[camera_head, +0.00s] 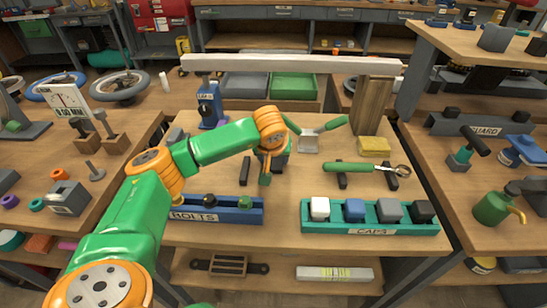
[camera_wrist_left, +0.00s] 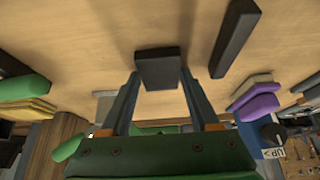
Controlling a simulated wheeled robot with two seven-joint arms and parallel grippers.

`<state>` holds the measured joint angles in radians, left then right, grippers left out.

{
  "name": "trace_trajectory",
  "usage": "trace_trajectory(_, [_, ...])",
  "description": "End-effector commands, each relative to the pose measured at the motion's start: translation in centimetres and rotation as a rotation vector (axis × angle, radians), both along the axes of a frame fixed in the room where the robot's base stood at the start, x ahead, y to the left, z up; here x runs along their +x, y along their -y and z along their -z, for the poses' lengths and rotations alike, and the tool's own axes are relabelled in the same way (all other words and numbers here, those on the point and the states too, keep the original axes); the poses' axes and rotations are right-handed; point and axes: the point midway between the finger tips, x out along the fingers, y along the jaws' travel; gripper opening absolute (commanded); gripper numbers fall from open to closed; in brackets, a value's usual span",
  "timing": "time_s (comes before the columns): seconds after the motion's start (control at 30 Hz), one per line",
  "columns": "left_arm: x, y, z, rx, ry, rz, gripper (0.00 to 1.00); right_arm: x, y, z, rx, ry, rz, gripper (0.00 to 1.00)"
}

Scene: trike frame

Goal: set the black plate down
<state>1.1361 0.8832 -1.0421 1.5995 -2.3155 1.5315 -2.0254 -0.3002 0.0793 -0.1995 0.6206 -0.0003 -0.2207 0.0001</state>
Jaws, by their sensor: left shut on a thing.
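My left gripper (camera_head: 266,178) points down over the middle of the central table in the head view. In the left wrist view, its two fingers (camera_wrist_left: 160,92) are shut on the black plate (camera_wrist_left: 157,68), a small dark block between the fingertips. The plate is close to the wooden tabletop; I cannot tell whether it touches. In the head view, the gripper and wrist largely hide the plate. My right gripper is not in view.
A dark bar (camera_wrist_left: 235,38) lies beside the plate. The blue bolts tray (camera_head: 218,216) and teal caps tray (camera_head: 370,230) line the front. A green-handled tool (camera_head: 350,167) rests on dark supports at right. A pale beam (camera_head: 290,64) spans the back; a yellow block (camera_head: 374,146) stands below it.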

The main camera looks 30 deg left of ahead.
Motion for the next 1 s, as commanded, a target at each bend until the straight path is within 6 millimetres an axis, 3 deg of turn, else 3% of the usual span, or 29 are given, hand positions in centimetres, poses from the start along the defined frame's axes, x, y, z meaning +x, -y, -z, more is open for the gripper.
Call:
trace_trajectory(0.07, [0.0, 0.0, 0.2, 0.000, 0.001, 0.000, 0.00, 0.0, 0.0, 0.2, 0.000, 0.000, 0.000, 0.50])
trace_trajectory(0.1, [0.0, 0.0, 0.3, 0.000, 0.000, 0.000, 0.65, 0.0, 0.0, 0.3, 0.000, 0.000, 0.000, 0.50])
trace_trajectory(0.2, [0.0, 0.0, 0.2, -0.001, -0.001, 0.000, 0.92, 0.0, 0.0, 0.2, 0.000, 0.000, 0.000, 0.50])
trace_trajectory(0.6, [-0.3, 0.2, -0.7, -0.001, 0.001, 0.001, 0.92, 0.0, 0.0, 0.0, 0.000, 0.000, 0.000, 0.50])
trace_trajectory(1.0, [-4.4, 2.7, -9.2, -0.001, 0.004, 0.002, 0.92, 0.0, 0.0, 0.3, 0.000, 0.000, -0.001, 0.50])
